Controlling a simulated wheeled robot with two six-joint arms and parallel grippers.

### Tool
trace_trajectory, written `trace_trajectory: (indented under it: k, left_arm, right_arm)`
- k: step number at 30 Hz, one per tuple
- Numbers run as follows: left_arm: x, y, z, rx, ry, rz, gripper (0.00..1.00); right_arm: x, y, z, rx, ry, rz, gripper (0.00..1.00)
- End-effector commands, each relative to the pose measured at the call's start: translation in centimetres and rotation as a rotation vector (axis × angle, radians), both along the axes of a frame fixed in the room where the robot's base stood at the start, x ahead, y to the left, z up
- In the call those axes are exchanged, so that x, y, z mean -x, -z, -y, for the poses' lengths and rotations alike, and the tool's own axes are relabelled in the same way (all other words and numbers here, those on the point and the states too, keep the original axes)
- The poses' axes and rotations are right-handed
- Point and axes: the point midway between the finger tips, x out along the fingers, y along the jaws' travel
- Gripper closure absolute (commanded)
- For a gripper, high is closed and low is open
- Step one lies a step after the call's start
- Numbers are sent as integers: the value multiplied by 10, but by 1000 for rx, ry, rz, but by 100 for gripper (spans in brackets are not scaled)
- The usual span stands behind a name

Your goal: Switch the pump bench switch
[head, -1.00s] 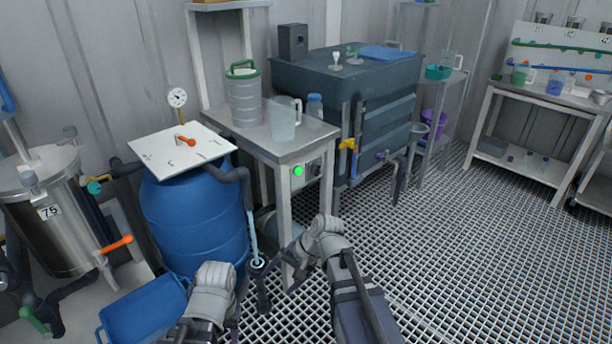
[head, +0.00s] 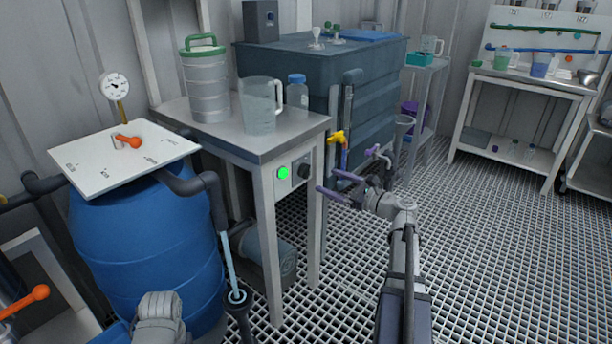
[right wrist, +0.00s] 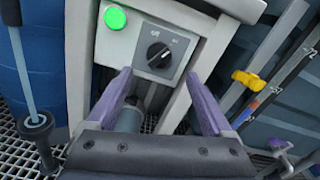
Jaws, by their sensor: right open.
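The pump bench switch is a black rotary knob (head: 304,171) on a grey plate under the bench top. In the right wrist view the knob (right wrist: 159,55) lies beyond the gap between my fingertips, with two small labels above it; its bar slants, but I cannot tell which label it points to. A bright green lamp (head: 283,173) is beside it on the left. My right gripper (head: 326,180) is open and empty, with purple fingers facing the panel from the right, apart from the knob. My left arm shows at the lower left, its gripper out of view.
The steel bench (head: 262,138) carries a clear jug (head: 259,108), a blue-capped bottle (head: 297,91) and a grey canister (head: 206,84). A blue barrel (head: 150,245) stands left. A yellow valve handle (head: 336,137) is right of the panel. The grating floor is open at right.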

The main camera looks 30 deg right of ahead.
Motion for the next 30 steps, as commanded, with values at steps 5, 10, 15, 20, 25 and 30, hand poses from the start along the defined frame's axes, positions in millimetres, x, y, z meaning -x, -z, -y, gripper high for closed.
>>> trace_trajectory:
  k: [5, 10, 15, 20, 25, 30]
  left_arm:
    - [0, 0, 0, 0, 0, 0, 51]
    - [0, 0, 0, 0, 0, 0, 51]
    - [0, 0, 0, 0, 0, 0, 51]
    - [0, 0, 0, 0, 0, 0, 51]
    - [0, 0, 0, 0, 0, 0, 51]
    - [0, 0, 0, 0, 0, 0, 51]
  right_arm:
    - [-21, 0, -9, 2, -5, 0, 15]
    - [-46, 0, -19, 4, -6, -1, 15]
    - [-64, 0, -27, 4, -5, -1, 15]
    - [-71, 0, -30, 4, -3, -2, 15]
    - [-71, 0, -31, 5, -3, -1, 15]
    - [-71, 0, -31, 5, -3, -1, 21]
